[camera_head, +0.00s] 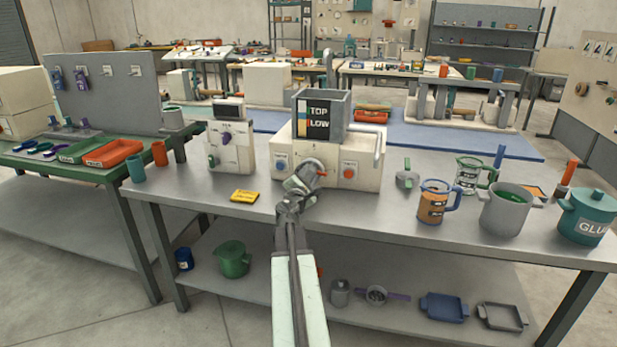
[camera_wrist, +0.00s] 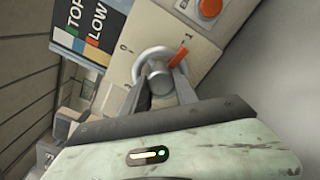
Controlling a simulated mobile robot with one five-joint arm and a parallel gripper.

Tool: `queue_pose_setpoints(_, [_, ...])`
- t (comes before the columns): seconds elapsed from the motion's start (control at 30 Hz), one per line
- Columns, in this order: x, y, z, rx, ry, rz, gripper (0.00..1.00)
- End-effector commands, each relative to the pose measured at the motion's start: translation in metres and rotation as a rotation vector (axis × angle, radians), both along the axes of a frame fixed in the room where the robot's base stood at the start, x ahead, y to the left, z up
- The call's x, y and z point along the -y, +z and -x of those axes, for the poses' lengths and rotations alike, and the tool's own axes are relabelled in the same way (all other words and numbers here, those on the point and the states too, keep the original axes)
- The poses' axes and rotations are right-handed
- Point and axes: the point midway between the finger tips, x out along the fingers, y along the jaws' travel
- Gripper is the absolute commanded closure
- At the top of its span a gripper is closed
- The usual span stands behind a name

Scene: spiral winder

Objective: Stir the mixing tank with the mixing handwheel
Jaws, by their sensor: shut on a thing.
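The mixing handwheel (camera_wrist: 147,62), a round grey rim with a hub and an orange marker, is on the front of a cream machine. The marker points towards a "1" printed on the panel in the wrist view. The wheel (camera_head: 313,165) also shows in the head view, partly covered by my gripper. My gripper (camera_wrist: 163,83) is shut on the handwheel's hub, one finger on each side. The grey open-topped mixing tank (camera_head: 338,97), with a TOP/LOW label, stands on the machine above the wheel. Its contents are hidden.
The cream machine (camera_head: 362,158) has an orange button right of the wheel.

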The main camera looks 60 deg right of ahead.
Motion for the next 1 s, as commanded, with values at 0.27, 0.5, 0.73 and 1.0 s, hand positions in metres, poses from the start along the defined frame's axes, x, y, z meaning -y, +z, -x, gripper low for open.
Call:
queue_pose_setpoints(0.27, [0.0018,0.0000,0.0011,0.101,-0.002,-0.031,1.00])
queue_pose_setpoints(0.5, [0.0023,-0.0004,0.0013,0.292,-0.003,-0.091,1.00])
queue_pose_setpoints(0.73, [0.0025,-0.0008,0.0015,0.501,-0.003,-0.158,1.00])
queue_pose_setpoints(1.0, [0.0025,-0.0015,0.0015,0.745,-0.003,-0.234,1.00])
